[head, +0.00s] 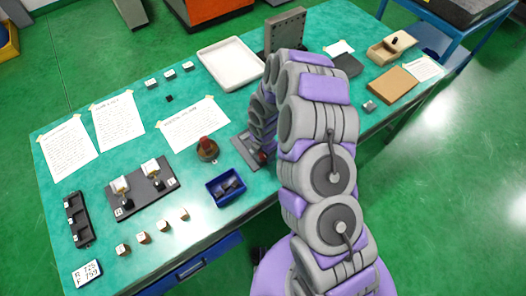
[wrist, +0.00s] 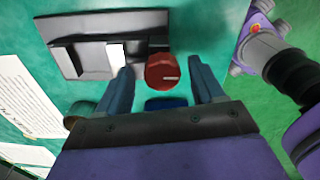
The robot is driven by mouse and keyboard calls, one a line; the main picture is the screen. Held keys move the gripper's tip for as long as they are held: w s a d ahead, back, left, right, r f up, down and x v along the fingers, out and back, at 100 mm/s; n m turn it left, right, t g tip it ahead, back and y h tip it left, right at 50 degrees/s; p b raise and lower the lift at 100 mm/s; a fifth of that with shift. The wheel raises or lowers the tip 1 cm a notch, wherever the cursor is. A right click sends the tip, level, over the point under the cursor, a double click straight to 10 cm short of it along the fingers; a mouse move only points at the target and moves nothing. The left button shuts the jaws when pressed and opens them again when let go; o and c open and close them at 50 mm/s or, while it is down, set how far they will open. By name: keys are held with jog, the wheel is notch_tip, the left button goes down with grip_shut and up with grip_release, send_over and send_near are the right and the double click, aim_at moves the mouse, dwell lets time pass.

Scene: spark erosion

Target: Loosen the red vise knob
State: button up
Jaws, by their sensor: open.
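The red vise knob (wrist: 162,71) is round with a pale line on its face. In the wrist view it sits between the two fingers of my open gripper (wrist: 163,88), and I see no clear contact with either finger. The grey vise (wrist: 70,62) lies just beyond the knob, with a white block (wrist: 116,54) at its jaw. In the head view the vise (head: 240,150) is partly hidden by my arm, and the red knob (head: 262,157) shows at its near end. My fingers are hidden there.
A blue bin (head: 214,196) with dark parts and a brass-coloured, red-topped object (head: 207,149) stand left of the vise. A white tray (head: 222,72) and a grey upright plate (head: 286,31) are behind it. Paper sheets lie on the green table.

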notch_tip(320, 180, up, 17)
jog(key=shift+p, duration=0.3)
jog(key=shift+r, duration=0.15)
dwell(0.6)
jog(key=s+d+r+m+b, duration=0.5)
jog(key=s+d+r+m, duration=0.3)
jog(key=s+r+m, duration=0.5)
jog(key=s+d+m+g+b, duration=0.1)
jog(key=s+d+m, duration=0.1)
jog(key=s+m, duration=0.5)
jog(key=s+d+f+m+b, duration=0.1)
jog(key=s+m, duration=0.5)
jog(key=s, duration=0.6)
jog(key=d+b, duration=0.1)
jog(key=d, duration=0.1)
jog(key=shift+d+f+m+g, duration=0.25)
jog(key=shift+d+m+g, duration=0.05)
jog(key=shift+m+g, duration=0.1)
